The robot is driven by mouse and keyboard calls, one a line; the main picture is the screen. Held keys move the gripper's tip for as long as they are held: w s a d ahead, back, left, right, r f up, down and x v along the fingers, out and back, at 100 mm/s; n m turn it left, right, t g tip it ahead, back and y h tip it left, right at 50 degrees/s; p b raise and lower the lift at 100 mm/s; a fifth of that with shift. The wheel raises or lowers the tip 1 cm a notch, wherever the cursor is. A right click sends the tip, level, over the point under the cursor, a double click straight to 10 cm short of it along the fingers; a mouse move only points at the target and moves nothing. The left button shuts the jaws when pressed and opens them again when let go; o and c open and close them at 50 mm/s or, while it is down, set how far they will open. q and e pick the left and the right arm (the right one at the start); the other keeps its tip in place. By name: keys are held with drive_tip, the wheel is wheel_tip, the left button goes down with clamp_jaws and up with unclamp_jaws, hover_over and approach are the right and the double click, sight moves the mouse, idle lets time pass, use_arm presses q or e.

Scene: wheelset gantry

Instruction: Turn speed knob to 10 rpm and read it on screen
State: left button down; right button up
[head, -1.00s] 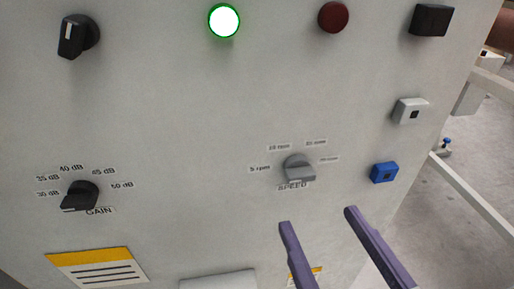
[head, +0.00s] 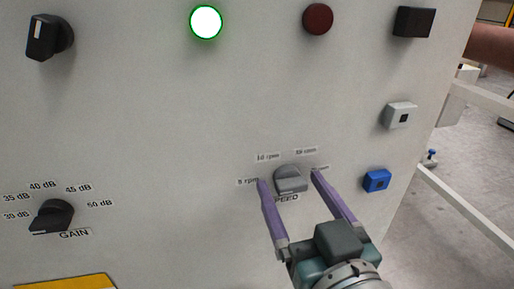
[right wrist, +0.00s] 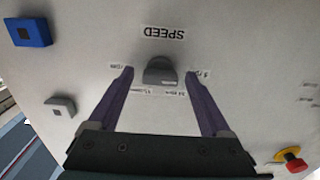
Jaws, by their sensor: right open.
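The grey speed knob (head: 290,180) sits on the light panel, with small rpm labels around its upper side and SPEED below it. The 10 rpm label (head: 268,157) shows at its upper left. My right gripper (head: 288,177) is open, its two purple fingers on either side of the knob, with a gap to it on each side. In the right wrist view the knob (right wrist: 160,72) appears upside down between the fingertips. I cannot tell whether the fingertips reach the knob's depth, nor exactly where its pointer is. No screen shows. My left gripper is not in view.
A black GAIN knob (head: 53,216) is at the lower left and a black switch (head: 48,37) above it. A lit green lamp (head: 206,22), a dark red lamp (head: 317,18), a blue button (head: 377,181) and a red emergency button (right wrist: 296,165) are also on the panel.

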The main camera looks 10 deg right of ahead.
drive_tip(key=shift+c, duration=0.2)
clamp_jaws()
idle(0.4)
